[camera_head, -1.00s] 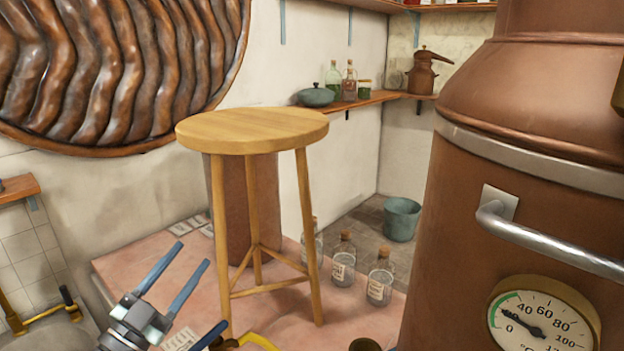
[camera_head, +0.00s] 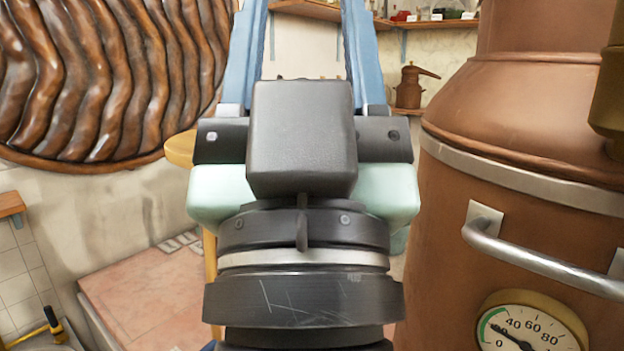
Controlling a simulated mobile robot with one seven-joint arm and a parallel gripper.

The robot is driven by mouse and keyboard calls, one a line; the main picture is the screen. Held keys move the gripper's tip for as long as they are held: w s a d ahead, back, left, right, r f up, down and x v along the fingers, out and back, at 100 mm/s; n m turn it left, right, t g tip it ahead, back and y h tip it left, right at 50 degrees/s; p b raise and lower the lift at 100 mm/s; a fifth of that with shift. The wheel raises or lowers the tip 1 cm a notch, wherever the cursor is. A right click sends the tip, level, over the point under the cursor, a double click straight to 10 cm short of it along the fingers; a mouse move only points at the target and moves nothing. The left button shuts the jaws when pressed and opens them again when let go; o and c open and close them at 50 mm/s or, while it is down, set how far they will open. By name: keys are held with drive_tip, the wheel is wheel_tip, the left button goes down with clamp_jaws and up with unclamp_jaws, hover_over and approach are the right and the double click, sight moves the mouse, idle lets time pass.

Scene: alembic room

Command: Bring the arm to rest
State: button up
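My gripper (camera_head: 307,45) is now large in the middle of the head view, close to the camera and pointing up and away from me. Its two blue fingers stand wide apart with nothing between them but the wall behind. The upper ends of the fingers run out of the top of the picture. The gripper's dark body and wrist hide most of the wooden stool (camera_head: 180,149), of which only the left edge of the seat and part of a leg show.
A big copper still (camera_head: 520,130) with a steel handle (camera_head: 540,246) and a dial gauge (camera_head: 530,322) stands close on the right. A carved wooden relief (camera_head: 90,70) hangs on the left wall. A pink platform (camera_head: 150,290) lies low at left. A small copper pot (camera_head: 409,88) stands behind.

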wheel_tip(320, 180, up, 16)
drive_tip(key=s+p, duration=0.1)
drive_tip(key=p, duration=1.5)
drive_tip(key=shift+d+r, duration=0.2)
